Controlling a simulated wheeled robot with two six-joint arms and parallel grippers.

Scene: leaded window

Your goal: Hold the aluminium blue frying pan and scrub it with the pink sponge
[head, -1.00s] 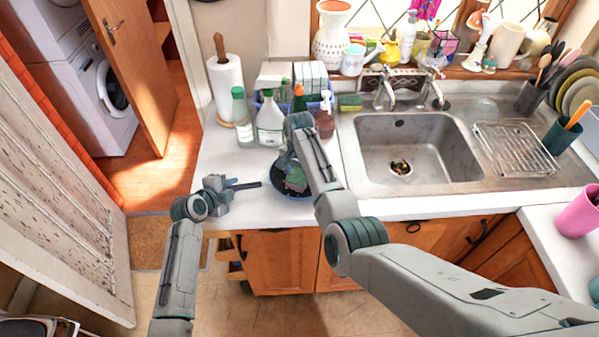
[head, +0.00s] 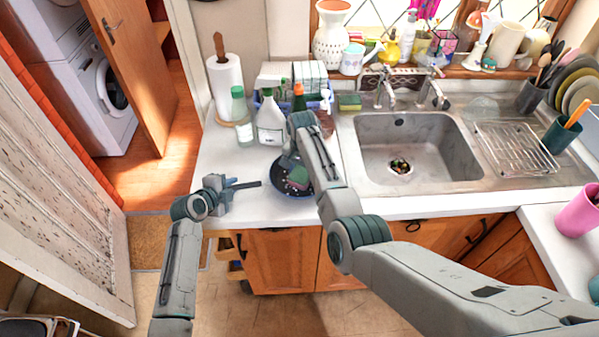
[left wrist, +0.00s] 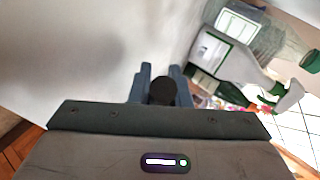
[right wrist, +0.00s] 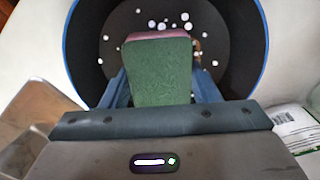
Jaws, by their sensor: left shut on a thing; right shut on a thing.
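The blue frying pan (head: 280,187) sits on the white counter left of the sink, its dark handle (head: 249,184) pointing left. In the right wrist view the pan (right wrist: 92,45) shows a blue rim and a dark inside with white flecks and a small brownish patch. My left gripper (head: 228,187) is shut on the handle, whose round dark end (left wrist: 162,91) shows between the fingers. My right gripper (right wrist: 158,90) is shut on a sponge (right wrist: 160,75) with a green face and pink far edge, inside the pan. Contact with the pan floor cannot be told.
A spray bottle (head: 270,122), a green-capped bottle (head: 242,118) and a blue basket (head: 312,103) stand behind the pan. A paper towel roll (head: 225,85) is at the back left. The sink (head: 420,150) lies right; another sponge (head: 349,102) rests behind it.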

